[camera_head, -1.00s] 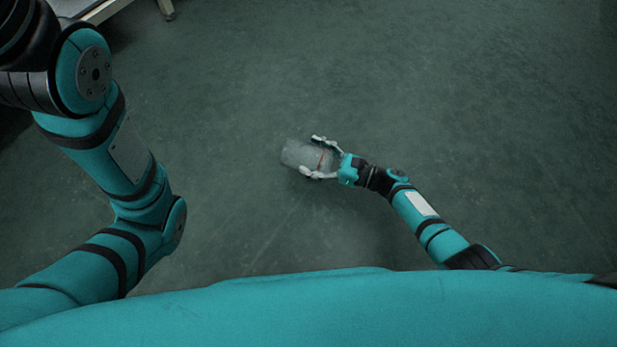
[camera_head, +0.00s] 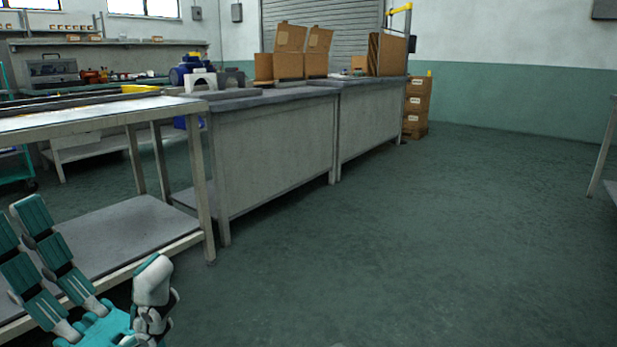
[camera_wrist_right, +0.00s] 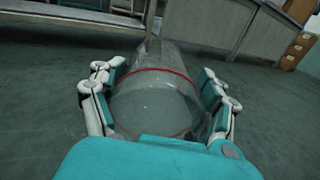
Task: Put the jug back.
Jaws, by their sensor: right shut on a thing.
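The jug (camera_wrist_right: 158,106) is a clear, see-through vessel with a red line around it. It fills the middle of the right wrist view. My right gripper (camera_wrist_right: 160,76) is shut on it, with fingers against both sides. The jug's far end blends into the background, and its height above the floor is unclear. In the head view my left gripper (camera_head: 92,245) is at the lower left, fingers spread and empty, in front of a steel table's lower shelf. The jug and right gripper are outside the head view.
A steel table (camera_head: 90,115) with a lower shelf (camera_head: 120,240) stands at the left. Long grey benches (camera_head: 275,150) run behind it, with cardboard boxes (camera_head: 290,65) and a blue pump (camera_head: 185,72) on top. Stacked cartons (camera_head: 417,105) stand at the far end. Open floor (camera_head: 430,230) lies right.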

